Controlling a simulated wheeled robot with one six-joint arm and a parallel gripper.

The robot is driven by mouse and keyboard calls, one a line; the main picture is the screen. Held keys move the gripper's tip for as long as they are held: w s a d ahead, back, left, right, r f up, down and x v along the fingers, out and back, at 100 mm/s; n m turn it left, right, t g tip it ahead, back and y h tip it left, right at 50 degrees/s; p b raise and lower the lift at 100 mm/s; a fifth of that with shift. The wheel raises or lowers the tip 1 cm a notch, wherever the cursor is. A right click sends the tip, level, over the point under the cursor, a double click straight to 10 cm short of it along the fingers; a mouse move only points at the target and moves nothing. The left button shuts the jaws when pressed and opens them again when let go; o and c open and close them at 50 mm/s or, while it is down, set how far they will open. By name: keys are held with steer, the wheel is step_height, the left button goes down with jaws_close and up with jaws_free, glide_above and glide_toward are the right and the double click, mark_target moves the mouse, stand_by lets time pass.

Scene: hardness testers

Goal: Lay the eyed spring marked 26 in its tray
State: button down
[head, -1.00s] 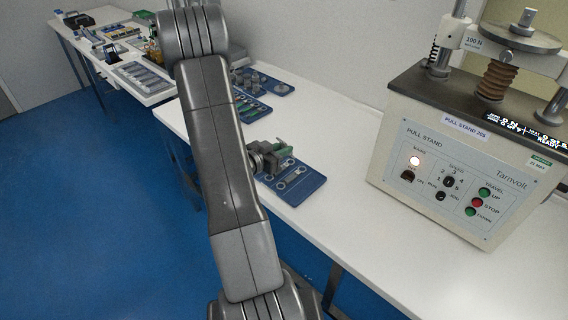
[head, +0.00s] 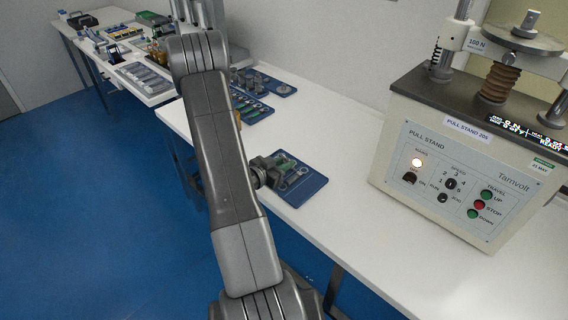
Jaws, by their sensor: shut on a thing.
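My gripper (head: 281,163) is low over the near blue tray (head: 309,191) on the white bench, at its back left part. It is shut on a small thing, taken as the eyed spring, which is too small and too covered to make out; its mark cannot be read. Green parts show at the jaws. The tray has pale ring-shaped and long shapes in it, partly hidden by the gripper. I cannot tell whether the held thing touches the tray.
A pull stand (head: 455,175) with a lit lamp stands to the right on the bench. Other blue trays with parts (head: 264,84) lie farther back. A second table (head: 72,32) with several items is at the far left. The bench between tray and pull stand is clear.

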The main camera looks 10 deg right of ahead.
steer(key=shift+s+f+b, duration=0.1)
steer(key=shift+f+b, duration=0.4)
steer(key=shift+f, duration=0.15)
steer(key=c, duration=1.3)
jaws_free()
steer(key=shift+r, duration=0.2)
steer(key=shift+r+p, duration=0.65)
steer(key=shift+p, duration=0.25)
steer(key=b+v, duration=0.2)
steer(key=v, duration=1)
steer(key=shift+f, duration=0.1)
